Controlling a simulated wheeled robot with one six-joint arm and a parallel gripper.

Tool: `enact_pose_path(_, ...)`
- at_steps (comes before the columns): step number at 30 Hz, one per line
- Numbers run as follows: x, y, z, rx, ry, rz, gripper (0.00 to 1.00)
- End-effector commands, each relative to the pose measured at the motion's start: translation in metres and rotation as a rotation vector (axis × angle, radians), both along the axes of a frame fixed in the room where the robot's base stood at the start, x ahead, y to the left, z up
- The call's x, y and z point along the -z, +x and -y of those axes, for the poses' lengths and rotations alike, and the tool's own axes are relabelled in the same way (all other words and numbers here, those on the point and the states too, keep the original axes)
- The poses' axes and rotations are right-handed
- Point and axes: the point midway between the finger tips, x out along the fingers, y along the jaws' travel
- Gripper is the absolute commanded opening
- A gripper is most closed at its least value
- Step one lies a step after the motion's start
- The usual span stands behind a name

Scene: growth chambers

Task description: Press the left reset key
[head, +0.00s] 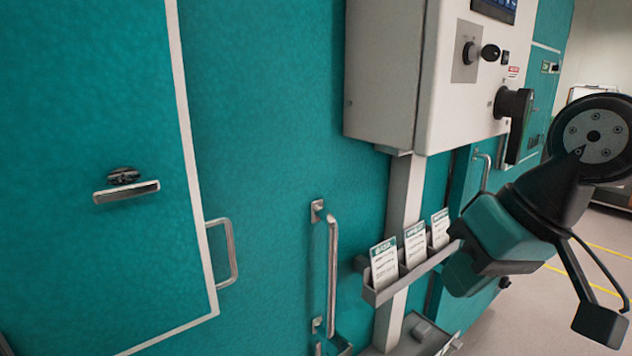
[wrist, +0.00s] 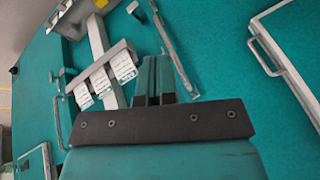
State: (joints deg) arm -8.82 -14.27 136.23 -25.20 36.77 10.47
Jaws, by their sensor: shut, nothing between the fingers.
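No key that I can tell is a reset key shows clearly. A low grey panel (head: 388,347) at the bottom edge of the head view carries small raised grey blocks (head: 422,331), cut off by the frame; I cannot tell whether they are keys. My gripper (wrist: 157,60) is shut and empty in the wrist view, its teal fingers together and pointing at the teal wall. In the head view my arm reaches in from the right, its teal end near the card rack; the fingertips are not clear there.
A white control box (head: 385,75) with knobs hangs on the teal wall above a grey post. A rack (head: 415,272) of three cards (head: 384,264) sits on the post. A vertical handle (head: 332,275) and a door handle (head: 231,252) stick out left of it. Floor is open at right.

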Motion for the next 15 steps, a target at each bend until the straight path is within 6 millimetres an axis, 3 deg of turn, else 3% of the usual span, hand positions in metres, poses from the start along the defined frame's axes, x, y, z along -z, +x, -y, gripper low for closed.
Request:
enact_pose_path(1,0.02,-0.025,-0.006,-0.087,-0.021,-0.035,0.0)
enact_pose_path(3,0.037,-0.053,-0.01,-0.19,-0.045,-0.074,0.0)
enact_pose_path(6,0.05,-0.079,-0.011,-0.29,-0.064,-0.109,0.0)
enact_pose_path(9,0.056,-0.091,-0.011,-0.334,-0.073,-0.126,0.0)
enact_pose_path(15,0.056,-0.092,-0.011,-0.34,-0.074,-0.128,0.0)
